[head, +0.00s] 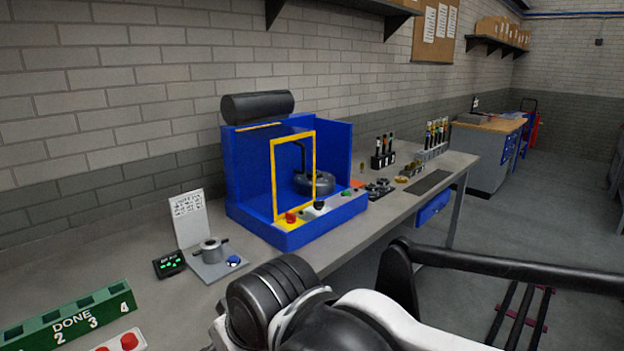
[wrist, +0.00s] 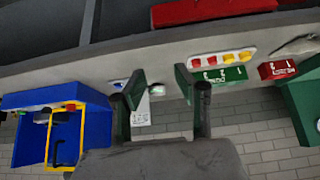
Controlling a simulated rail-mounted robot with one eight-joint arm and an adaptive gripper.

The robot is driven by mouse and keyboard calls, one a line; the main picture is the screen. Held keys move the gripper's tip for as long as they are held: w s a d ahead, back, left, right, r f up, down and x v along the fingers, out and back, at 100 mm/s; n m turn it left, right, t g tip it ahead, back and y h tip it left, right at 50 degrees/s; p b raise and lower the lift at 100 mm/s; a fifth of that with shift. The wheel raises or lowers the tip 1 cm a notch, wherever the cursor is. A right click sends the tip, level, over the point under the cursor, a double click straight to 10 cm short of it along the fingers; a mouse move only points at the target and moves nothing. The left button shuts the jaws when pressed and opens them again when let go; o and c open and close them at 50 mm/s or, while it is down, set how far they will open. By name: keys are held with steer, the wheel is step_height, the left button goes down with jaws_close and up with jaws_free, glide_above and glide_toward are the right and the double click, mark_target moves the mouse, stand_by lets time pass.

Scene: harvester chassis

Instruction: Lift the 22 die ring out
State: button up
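No ring marked 22 can be read in either view. In the head view, a dark round ring-shaped part (head: 316,184) sits inside the blue machine (head: 248,192), behind its yellow-framed guard (head: 276,190). Small dark round pieces (head: 379,187) lie on the bench right of the machine; I cannot tell whether they are die rings. The blue machine is at the left of that view (wrist: 85,100), well apart from the fingers. In the head view the gripper itself is not visible.
A grey cylinder (head: 210,246) on a plate, a small display (head: 169,264) and a notice (head: 187,216) stand left of the machine. A green DONE rack (head: 66,322) is at front left. Tool racks (head: 383,154) stand farther right.

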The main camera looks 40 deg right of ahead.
steer(key=o, duration=1.1)
steer(key=shift+c, duration=0.2)
